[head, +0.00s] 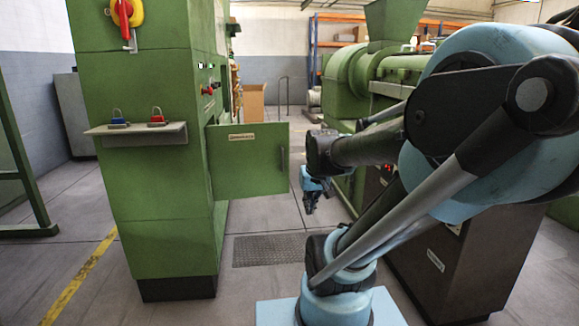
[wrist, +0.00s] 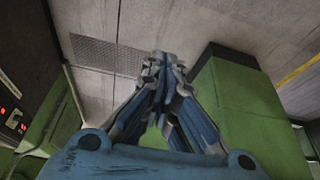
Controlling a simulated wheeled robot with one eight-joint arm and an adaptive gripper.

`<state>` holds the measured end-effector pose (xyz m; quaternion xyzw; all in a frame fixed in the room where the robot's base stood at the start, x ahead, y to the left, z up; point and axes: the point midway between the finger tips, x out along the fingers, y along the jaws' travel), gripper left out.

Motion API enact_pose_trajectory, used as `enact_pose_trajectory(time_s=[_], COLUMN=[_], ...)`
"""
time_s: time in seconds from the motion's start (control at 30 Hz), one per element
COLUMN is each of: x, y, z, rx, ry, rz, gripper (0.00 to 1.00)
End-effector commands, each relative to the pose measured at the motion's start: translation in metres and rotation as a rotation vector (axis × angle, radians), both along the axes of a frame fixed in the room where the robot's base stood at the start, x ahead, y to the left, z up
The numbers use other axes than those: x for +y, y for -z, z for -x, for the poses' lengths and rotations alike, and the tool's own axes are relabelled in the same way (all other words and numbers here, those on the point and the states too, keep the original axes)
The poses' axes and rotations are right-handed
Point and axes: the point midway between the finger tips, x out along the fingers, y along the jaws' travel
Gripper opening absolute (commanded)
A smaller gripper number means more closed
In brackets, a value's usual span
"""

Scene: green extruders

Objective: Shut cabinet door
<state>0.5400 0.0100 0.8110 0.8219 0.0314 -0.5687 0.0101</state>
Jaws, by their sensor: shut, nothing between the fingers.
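The green cabinet (head: 145,180) stands left of centre in the head view. Its green door (head: 247,160) stands open, swung out to the right, with a small label and a handle (head: 283,158) near its free edge. My gripper (head: 311,205) hangs just right of the door's free edge, pointing down and apart from it in the picture. In the wrist view my gripper (wrist: 162,62) has its fingertips together and holds nothing. A green cabinet body (wrist: 235,110) shows to its right there; the door is hard to make out in that view.
A shelf (head: 140,133) with a blue and a red padlock juts from the cabinet's front. A green extruder (head: 350,80) on a dark base (head: 455,265) stands at the right, close to my arm. A floor grate (head: 268,250) lies below the door.

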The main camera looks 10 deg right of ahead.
Motion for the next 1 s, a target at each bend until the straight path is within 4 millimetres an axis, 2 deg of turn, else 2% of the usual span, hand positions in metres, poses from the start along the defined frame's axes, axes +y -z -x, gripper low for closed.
enact_pose_trajectory(time_s=[0.03, 0.3, 0.7, 0.9, 1.0], x=[0.000, 0.002, -0.003, -0.007, -0.009], y=[-0.007, -0.031, -0.046, -0.044, -0.043], z=[-0.018, -0.111, -0.250, -0.306, -0.323], rx=[-0.023, -0.153, -0.346, -0.426, -0.452], ry=[-0.003, -0.025, -0.045, -0.048, -0.049], rz=[-0.003, -0.018, -0.028, -0.027, -0.026], gripper=[0.00, 0.00, 0.00, 0.00, 0.00])
